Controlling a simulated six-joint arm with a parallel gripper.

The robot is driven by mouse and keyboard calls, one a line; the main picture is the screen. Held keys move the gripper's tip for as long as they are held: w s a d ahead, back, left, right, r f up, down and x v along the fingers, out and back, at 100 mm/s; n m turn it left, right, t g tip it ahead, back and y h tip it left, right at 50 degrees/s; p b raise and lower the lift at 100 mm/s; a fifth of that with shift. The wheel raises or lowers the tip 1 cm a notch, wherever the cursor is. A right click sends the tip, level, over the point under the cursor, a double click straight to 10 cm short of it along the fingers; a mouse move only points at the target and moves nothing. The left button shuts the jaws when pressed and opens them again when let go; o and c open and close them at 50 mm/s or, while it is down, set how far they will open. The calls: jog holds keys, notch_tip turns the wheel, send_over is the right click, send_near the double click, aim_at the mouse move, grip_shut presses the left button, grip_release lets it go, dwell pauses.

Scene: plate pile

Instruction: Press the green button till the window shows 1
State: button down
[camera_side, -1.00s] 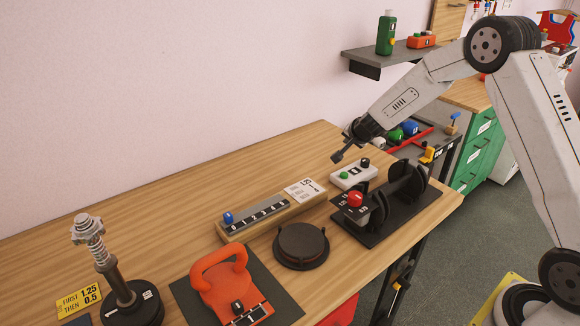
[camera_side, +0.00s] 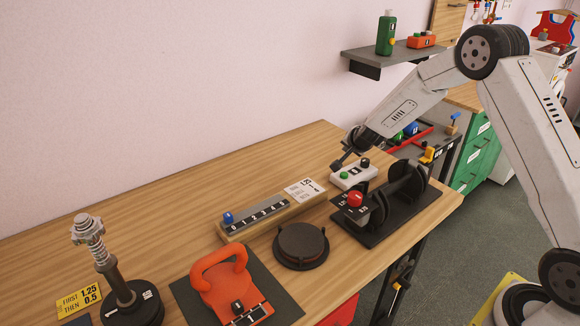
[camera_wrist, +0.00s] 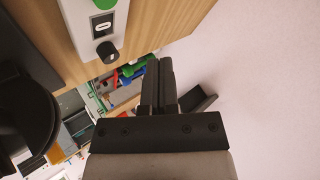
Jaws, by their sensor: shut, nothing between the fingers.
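A white box (camera_side: 362,180) stands near the back of the bench. It has a green button (camera_side: 344,175), a small dark window (camera_side: 354,170) and a black knob (camera_side: 365,162). The wrist view shows part of the box (camera_wrist: 78,22), the green button (camera_wrist: 106,3) at the top edge, the window (camera_wrist: 103,26) and the knob (camera_wrist: 107,51). The window holds a pale rounded mark like a 0 on its side, too small to be sure. My gripper (camera_side: 338,164) is shut and empty, just above and beside the button end; contact is not visible. Its fingers also show in the wrist view (camera_wrist: 158,75).
A black dumbbell rack (camera_side: 410,210) with a red knob (camera_side: 355,199) stands close in front of the box. A numbered rail (camera_side: 270,218) with a blue knob, a dark disc (camera_side: 301,245) and an orange kettlebell (camera_side: 225,285) lie left. The bench behind is clear.

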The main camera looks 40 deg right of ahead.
aim_at(343, 172)
jog(key=shift+f, duration=3.05)
jog(key=shift+f, duration=0.15)
jog(key=shift+f, duration=0.3)
jog(key=shift+f, duration=0.55)
dwell(0.8)
jog(key=shift+r, duration=0.95)
jog(key=shift+r, duration=0.15)
jog(key=shift+r, duration=2.4)
jog(key=shift+a, duration=0.1)
